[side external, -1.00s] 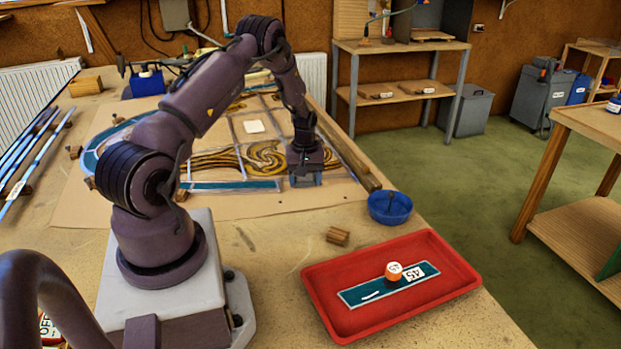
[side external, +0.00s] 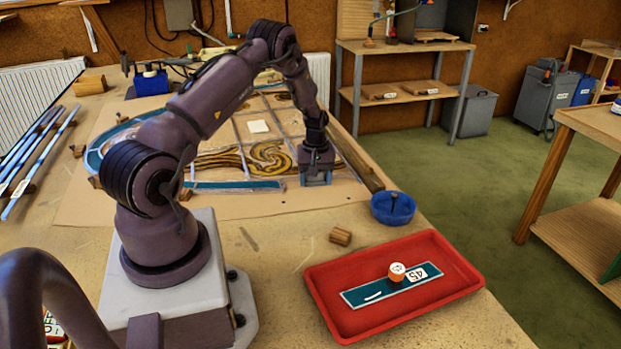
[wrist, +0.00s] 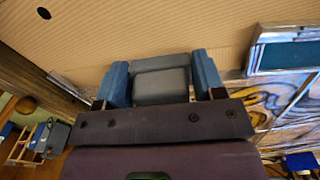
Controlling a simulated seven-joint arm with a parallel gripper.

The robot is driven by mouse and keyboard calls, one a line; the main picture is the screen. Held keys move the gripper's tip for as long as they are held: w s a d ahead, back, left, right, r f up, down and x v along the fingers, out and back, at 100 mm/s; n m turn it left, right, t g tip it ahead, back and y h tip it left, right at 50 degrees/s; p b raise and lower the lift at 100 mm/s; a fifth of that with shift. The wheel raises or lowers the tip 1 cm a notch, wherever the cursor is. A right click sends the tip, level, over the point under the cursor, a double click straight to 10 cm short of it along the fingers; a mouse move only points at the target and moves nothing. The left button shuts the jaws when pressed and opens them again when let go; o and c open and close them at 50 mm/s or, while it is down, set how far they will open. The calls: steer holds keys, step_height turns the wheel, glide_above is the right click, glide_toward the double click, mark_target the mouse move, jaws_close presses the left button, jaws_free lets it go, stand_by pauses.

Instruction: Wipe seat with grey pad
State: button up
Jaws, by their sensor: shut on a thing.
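My gripper (side external: 317,180) is at the near right edge of the leaded panel (side external: 258,127). It points down, with its blue fingers closed on a grey pad (wrist: 160,80), which shows between them in the wrist view. The seat seems to be the open stretch of panel edge to the right of a teal glass strip (side external: 235,186). Gripper and pad hide most of that stretch. The strip's end also shows at the right of the wrist view (wrist: 285,56). I cannot tell whether the pad touches the seat.
A red tray (side external: 455,287) holds a teal strip labelled 45 (side external: 365,294) and an orange-and-white container (side external: 397,271). A blue bowl (side external: 393,208) and a small wood block (side external: 340,236) stand near. A wooden bar (side external: 360,165) runs along the panel's right side.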

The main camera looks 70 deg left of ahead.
mark_target(339, 184)
steer(key=shift+w+d, duration=0.25)
steer(key=shift+w, duration=0.85)
steer(key=shift+w+d, duration=0.2)
steer(key=shift+w, duration=0.85)
steer(key=shift+w+d, duration=0.25)
steer(key=shift+w, duration=0.85)
steer(key=shift+s+a+f, duration=0.1)
steer(key=shift+s+a, duration=0.1)
steer(key=shift+s, duration=0.7)
steer(key=shift+s+a, duration=0.15)
steer(key=shift+s, duration=0.75)
steer(key=shift+s+a, duration=0.15)
steer(key=shift+s, duration=0.7)
steer(key=shift+s+a, duration=0.1)
steer(key=shift+s, duration=0.75)
steer(key=shift+s, duration=0.1)
steer(key=shift+s+a, duration=0.2)
steer(key=shift+s, duration=0.5)
steer(key=shift+s+a, duration=0.2)
steer(key=shift+s, duration=0.45)
steer(key=shift+r, duration=3.15)
steer(key=shift+f, duration=0.15)
